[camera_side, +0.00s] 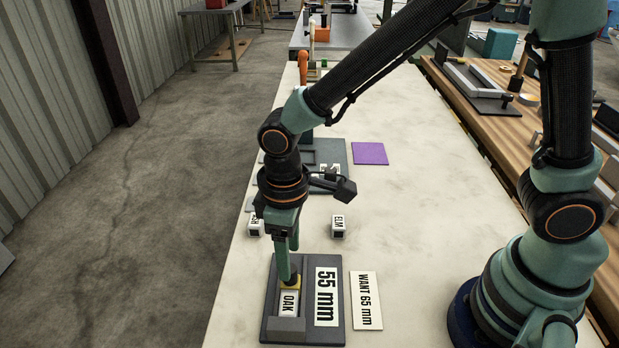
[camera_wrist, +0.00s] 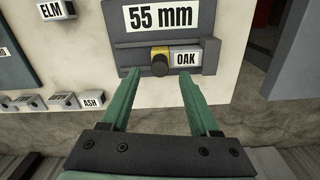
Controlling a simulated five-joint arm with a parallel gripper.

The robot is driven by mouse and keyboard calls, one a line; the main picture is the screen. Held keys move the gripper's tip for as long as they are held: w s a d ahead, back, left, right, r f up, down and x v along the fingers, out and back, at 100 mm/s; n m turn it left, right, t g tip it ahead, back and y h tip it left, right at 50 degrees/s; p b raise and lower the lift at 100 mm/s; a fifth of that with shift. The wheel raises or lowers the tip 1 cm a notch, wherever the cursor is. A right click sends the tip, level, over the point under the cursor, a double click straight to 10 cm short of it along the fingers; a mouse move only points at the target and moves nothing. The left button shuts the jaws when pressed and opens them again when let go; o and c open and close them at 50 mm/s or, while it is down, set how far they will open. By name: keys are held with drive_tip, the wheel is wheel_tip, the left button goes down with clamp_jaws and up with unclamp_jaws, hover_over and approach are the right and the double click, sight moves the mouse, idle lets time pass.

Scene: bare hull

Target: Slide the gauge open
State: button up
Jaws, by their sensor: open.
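The gauge is a dark grey plate (camera_side: 270,331) with a raised step and a "55 mm" label (camera_side: 325,295). It spans the top of the wrist view (camera_wrist: 121,47). Its yellow slider (camera_wrist: 157,49) carries a dark round knob (camera_wrist: 160,67). A white block marked OAK (camera_wrist: 186,59) lies in the gauge's channel, right beside the yellow slider; it shows in the side view (camera_side: 289,303). My gripper (camera_wrist: 160,75) is open, its fingertips on either side of the knob. I cannot tell whether either finger touches it. In the side view my gripper (camera_side: 291,274) hides the knob partly.
A card reading "WANT 65 mm" (camera_side: 366,300) lies right of the gauge. Blocks marked ELM (camera_side: 338,227) and ASH (camera_wrist: 93,99) stand behind it. A grey tray (camera_side: 340,155) and purple square (camera_side: 370,153) lie farther back. The pale table is clear right of these.

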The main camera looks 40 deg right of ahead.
drive_tip(key=shift+f, duration=1.65)
clamp_jaws()
drive_tip(key=shift+r, duration=0.1)
